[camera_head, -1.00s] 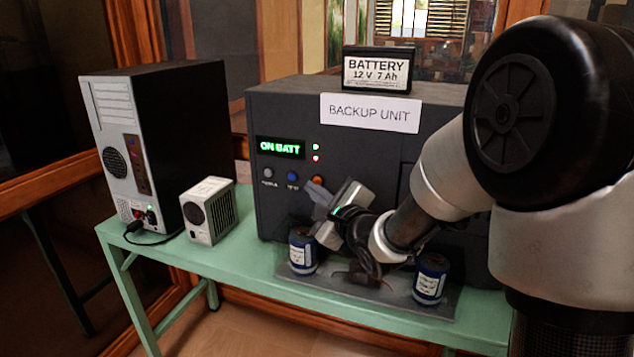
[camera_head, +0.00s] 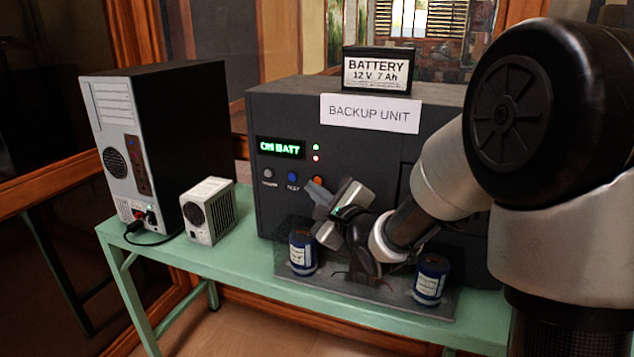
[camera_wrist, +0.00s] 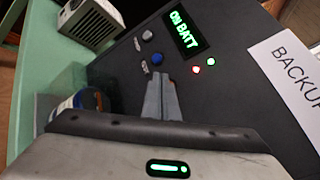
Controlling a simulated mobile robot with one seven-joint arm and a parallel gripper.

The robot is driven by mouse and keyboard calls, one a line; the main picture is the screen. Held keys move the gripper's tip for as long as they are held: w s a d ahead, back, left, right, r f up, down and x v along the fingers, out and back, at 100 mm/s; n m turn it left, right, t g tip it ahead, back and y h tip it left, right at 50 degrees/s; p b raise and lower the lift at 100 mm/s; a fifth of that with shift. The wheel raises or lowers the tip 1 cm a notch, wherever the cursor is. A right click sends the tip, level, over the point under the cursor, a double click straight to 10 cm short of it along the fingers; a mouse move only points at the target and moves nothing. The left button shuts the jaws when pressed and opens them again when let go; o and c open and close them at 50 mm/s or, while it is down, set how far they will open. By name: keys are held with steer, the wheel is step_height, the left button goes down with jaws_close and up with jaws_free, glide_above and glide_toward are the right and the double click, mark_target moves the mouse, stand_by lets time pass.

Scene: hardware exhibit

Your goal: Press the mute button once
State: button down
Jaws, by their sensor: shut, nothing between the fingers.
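The dark backup unit (camera_head: 380,150) has a row of three round buttons under its green display. The grey button (camera_head: 269,173) is at the left and the blue one (camera_head: 292,177) is in the middle; the blue label reads TEST. The orange button (camera_head: 317,181) at the right is partly covered by my gripper, and its label is hidden. No readable label says mute. My gripper (camera_head: 314,190) is shut and empty, its tips close to the orange button; I cannot tell if they touch. In the wrist view, the fingertips (camera_wrist: 160,77) hide the orange button, just below the blue one (camera_wrist: 157,59).
The display (camera_head: 281,148) reads ON BATT beside a green and a red light. Two blue cans (camera_head: 303,252) (camera_head: 430,279) stand on a dark mat either side of my wrist. A small grey box (camera_head: 209,211) and a computer tower (camera_head: 155,150) stand left.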

steer(key=shift+w+d, duration=0.1)
steer(key=shift+w, duration=0.25)
steer(key=shift+w+d+p, duration=0.15)
steer(key=shift+w+p, duration=0.15)
steer(key=shift+w, duration=0.05)
stand_by(0.6)
steer(key=shift+s, duration=0.1)
steer(key=shift+s+a, duration=0.25)
steer(key=shift+s, duration=0.45)
steer(key=shift+s+a, duration=0.3)
steer(key=shift+s, duration=0.5)
steer(key=shift+s+a, duration=0.3)
steer(key=shift+s, duration=0.45)
steer(key=shift+s+a, duration=0.3)
steer(key=shift+s, duration=0.5)
